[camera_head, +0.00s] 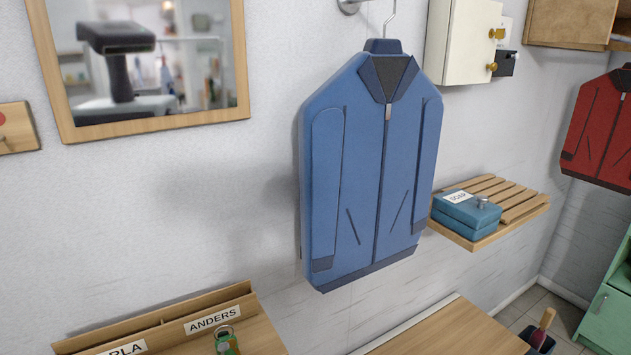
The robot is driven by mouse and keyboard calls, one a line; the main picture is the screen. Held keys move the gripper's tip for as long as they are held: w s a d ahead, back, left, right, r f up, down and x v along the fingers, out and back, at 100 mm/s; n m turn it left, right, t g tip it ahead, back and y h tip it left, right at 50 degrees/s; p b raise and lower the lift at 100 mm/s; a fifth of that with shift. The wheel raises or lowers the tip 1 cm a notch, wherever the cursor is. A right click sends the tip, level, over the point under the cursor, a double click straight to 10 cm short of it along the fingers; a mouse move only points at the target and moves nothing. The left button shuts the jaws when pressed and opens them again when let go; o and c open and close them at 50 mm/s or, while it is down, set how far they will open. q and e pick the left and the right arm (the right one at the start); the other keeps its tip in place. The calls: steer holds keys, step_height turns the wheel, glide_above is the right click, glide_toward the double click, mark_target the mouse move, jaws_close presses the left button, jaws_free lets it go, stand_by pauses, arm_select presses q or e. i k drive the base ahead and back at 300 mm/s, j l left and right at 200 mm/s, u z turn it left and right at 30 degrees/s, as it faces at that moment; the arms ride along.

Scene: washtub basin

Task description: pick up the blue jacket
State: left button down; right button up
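The blue jacket (362,185) hangs on the white wall in the middle of the head view. It is stiff and flat, with a dark collar, a front zipper and dark cuffs and hem. A metal hanger hook (389,20) rises from its collar to a wall fitting at the top edge. Neither of my grippers shows near the jacket. My own head and body appear as a dark reflection in the mirror at the upper left.
A wooden shelf (520,207) with a blue soap box (466,212) is right of the jacket. A white cabinet (463,40) hangs above. A red jacket (602,130) hangs far right. Wooden surfaces (450,335) lie below, one with a name-labelled rack (165,325).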

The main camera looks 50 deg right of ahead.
mark_target(369, 135)
steer(key=z, duration=1.95)
steer(key=i+l+z, duration=0.3)
steer(key=l, duration=0.2)
steer(key=i+l+z, duration=0.25)
steer(key=l, duration=0.2)
